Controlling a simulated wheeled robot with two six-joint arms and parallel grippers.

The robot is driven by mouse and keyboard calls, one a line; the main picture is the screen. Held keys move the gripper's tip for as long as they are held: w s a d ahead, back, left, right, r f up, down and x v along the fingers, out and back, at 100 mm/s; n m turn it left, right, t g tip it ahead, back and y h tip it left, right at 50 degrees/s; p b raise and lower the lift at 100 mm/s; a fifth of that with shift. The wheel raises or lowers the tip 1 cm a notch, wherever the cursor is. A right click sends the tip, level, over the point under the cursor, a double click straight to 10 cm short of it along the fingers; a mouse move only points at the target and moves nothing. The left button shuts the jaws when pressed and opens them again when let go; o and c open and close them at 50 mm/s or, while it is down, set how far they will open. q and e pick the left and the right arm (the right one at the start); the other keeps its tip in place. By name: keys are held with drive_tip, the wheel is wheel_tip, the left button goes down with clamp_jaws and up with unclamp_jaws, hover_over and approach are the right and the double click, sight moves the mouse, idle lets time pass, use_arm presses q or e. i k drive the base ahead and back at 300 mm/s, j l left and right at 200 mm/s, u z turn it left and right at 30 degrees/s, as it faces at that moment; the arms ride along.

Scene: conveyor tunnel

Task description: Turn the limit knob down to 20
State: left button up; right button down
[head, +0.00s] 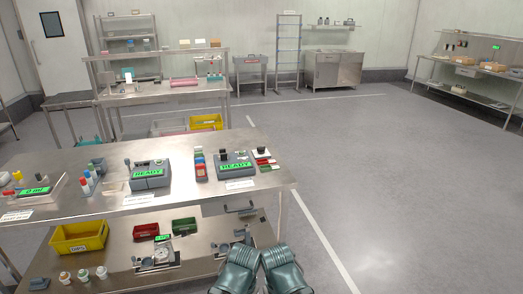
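I cannot pick out a limit knob or read a scale in the head view. A grey device with a green READY display (151,174) stands on the near steel table. A second grey READY device (235,167) stands to its right. A dark upright part (223,153) shows at the back of the second device, too small to identify. Two teal links of my arms (236,270) (287,268) show at the bottom edge, in front of the table's right end. No gripper fingers are visible, and neither arm touches a device.
The near steel table (270,180) also holds small bottles and labels. A yellow bin (80,237), red and green trays and small fixtures stand on its lower shelf. A shelved bench (165,97) stands behind. Open grey floor (400,190) lies to the right.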

sight(260, 149)
drive_tip(key=i+u, duration=0.15)
drive_tip(key=i, duration=0.35)
drive_tip(key=i+l+u, duration=0.15)
drive_tip(key=i, duration=0.35)
drive_tip(key=i+l+u, duration=0.1)
drive_tip(key=i, duration=0.4)
